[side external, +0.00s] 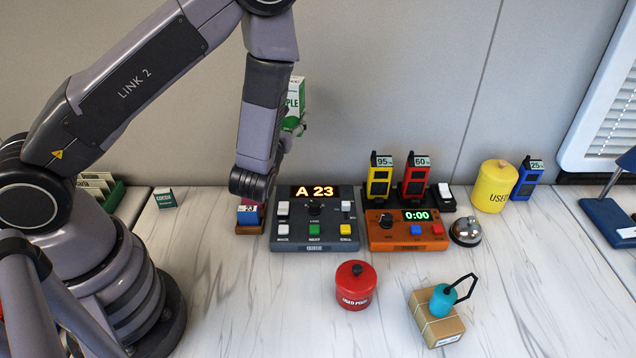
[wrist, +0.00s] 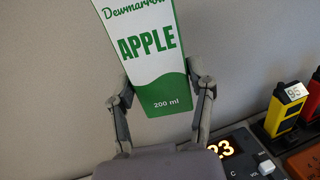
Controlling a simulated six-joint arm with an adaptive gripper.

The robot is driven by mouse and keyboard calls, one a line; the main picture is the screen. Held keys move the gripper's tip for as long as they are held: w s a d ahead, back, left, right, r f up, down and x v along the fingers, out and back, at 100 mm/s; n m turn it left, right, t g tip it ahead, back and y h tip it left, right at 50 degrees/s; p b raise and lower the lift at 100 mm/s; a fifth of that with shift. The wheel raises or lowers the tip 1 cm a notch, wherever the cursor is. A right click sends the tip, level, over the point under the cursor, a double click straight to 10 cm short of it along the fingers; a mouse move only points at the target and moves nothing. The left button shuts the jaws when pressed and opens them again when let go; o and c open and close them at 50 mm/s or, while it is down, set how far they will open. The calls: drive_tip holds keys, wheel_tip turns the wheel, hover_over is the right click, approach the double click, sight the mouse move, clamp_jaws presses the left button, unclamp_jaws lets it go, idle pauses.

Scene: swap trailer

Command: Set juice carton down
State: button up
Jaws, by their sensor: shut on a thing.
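The juice carton (wrist: 148,55) is white and green and reads "Dewmarrow APPLE 200 ml" in the wrist view. My gripper (wrist: 160,92) is shut on it, with one finger on each side. In the side view the carton (side external: 294,99) shows partly behind my arm, held in the air near the back wall. It is well above the grey console. Most of my gripper is hidden behind my arm links there. The carton's top is cut off in the wrist view.
Below stand a grey console (side external: 314,243) reading "A 23" and an orange timer box (side external: 408,236). Yellow (side external: 379,178) and red (side external: 415,180) handsets stand behind. A red pot (side external: 356,285) and a parcel (side external: 437,322) sit in front.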

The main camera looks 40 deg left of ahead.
drive_tip(key=s+a+n+g+y, duration=0.8)
drive_tip(key=s+a+n+g, duration=0.25)
drive_tip(key=g, duration=0.25)
drive_tip(key=s+d+f+n+g+h, duration=0.1)
drive_tip(key=s+d+n+g+h, duration=0.15)
drive_tip(key=s+n+g, duration=0.45)
drive_tip(key=s+d+f+n+g+h, duration=0.1)
drive_tip(key=s+n+g+h, duration=0.35)
drive_tip(key=s+g, duration=0.5)
drive_tip(key=n+t+h, duration=2.1)
drive_tip(key=n+h, duration=0.6)
drive_tip(key=n, duration=0.3)
hover_over(283, 293)
wheel_tip(283, 293, down, 18)
drive_tip(key=shift+f, duration=0.35)
drive_tip(key=shift+f, duration=0.2)
